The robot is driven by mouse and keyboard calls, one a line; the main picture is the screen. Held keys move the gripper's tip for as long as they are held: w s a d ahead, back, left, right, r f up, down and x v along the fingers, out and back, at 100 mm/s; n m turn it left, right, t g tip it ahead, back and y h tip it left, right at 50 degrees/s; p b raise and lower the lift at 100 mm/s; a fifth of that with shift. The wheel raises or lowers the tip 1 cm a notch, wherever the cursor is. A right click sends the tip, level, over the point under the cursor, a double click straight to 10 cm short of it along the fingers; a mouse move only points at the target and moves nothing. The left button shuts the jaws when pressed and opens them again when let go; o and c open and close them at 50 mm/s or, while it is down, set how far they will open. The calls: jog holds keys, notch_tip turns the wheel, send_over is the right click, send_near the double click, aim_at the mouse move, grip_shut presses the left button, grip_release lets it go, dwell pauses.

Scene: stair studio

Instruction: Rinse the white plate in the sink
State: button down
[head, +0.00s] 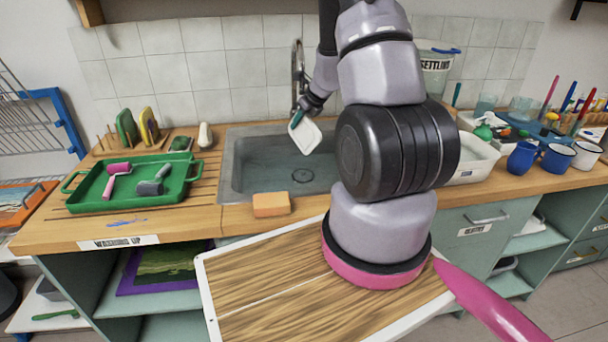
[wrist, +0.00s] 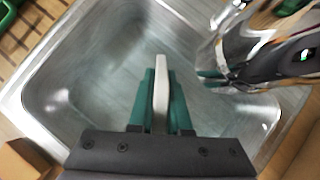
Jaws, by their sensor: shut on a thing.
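My gripper (head: 297,116) is shut on the white plate (head: 306,136), a small squarish plate with a raised rim. It holds the plate tilted above the sink (head: 232,165), near the tap (head: 298,65). In the wrist view the plate shows edge-on as a pale strip (wrist: 160,92) between the teal fingers, over the metal basin (wrist: 95,62). The tap (wrist: 262,55) is to the right of the plate there, apart from it. I cannot tell whether water is running. My arm hides part of the sink's right side.
An orange sponge (head: 271,204) lies on the counter's front edge. A green tray (head: 170,195) with paint rollers stands left of the sink. A white tub (head: 478,160) and several mugs (head: 556,158) are on the right. The air above the basin's left part is clear.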

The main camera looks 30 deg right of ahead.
jog(key=shift+r, duration=2.05)
jog(key=shift+r, duration=0.1)
dwell(0.5)
